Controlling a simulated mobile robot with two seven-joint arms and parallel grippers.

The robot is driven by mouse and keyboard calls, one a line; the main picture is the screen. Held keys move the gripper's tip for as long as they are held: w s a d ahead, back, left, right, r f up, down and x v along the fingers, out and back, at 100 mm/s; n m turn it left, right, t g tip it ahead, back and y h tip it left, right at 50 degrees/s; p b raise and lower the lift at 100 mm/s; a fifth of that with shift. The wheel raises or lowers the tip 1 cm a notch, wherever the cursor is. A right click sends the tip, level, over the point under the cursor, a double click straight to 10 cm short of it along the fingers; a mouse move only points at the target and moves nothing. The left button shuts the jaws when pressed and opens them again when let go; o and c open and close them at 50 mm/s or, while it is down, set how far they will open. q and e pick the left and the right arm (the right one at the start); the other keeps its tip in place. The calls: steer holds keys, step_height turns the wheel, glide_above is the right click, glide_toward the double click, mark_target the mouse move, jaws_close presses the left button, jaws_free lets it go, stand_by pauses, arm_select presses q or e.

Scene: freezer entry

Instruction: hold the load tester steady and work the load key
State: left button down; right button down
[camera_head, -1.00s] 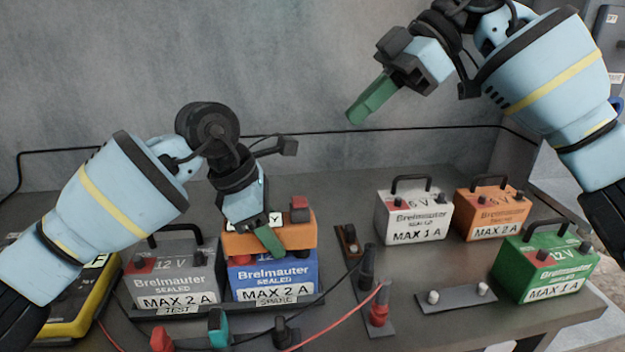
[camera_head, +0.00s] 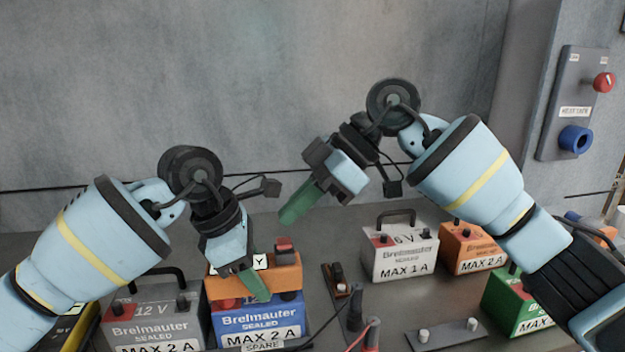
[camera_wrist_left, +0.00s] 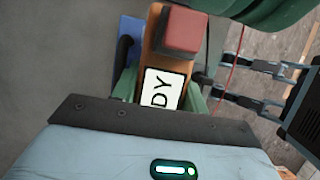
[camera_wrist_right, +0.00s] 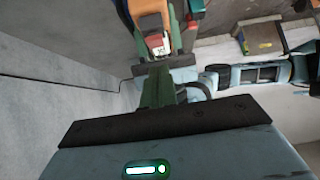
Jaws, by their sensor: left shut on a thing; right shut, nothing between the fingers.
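The load tester (camera_head: 278,280) is an orange box lying on top of the blue SPARE battery (camera_head: 260,318). A red block, which looks like the load key (camera_head: 284,246), sits on its right end; it also shows in the left wrist view (camera_wrist_left: 184,30). My left gripper (camera_head: 254,286) is shut on the load tester, its green fingers on either side, partly covering the white label. My right gripper (camera_head: 290,214) is shut and empty, above the tester and apart from it. In the right wrist view, the orange tester (camera_wrist_right: 150,8) and red block (camera_wrist_right: 157,42) show beyond its fingers.
A grey 12 V battery (camera_head: 150,320) stands left of the blue one. White (camera_head: 400,255), orange (camera_head: 472,250) and green (camera_head: 512,305) batteries stand to the right. Clips with cables (camera_head: 355,310) lie in front.

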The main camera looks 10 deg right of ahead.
mark_target(291, 243)
steer(key=shift+d+f, duration=0.1)
steer(key=shift+f, duration=1.2)
arm_select(q)
steer(key=shift+d+r, duration=0.1)
arm_select(e)
steer(key=shift+f, duration=1.25)
step_height(291, 243, up, 5)
steer(key=shift+f, duration=0.2)
steer(key=v, duration=1)
steer(key=shift+r, duration=0.4)
arm_select(q)
steer(key=c, duration=0.7)
jaws_free()
arm_select(e)
steer(key=shift+s, duration=0.15)
arm_select(q)
steer(key=shift+o, duration=0.3)
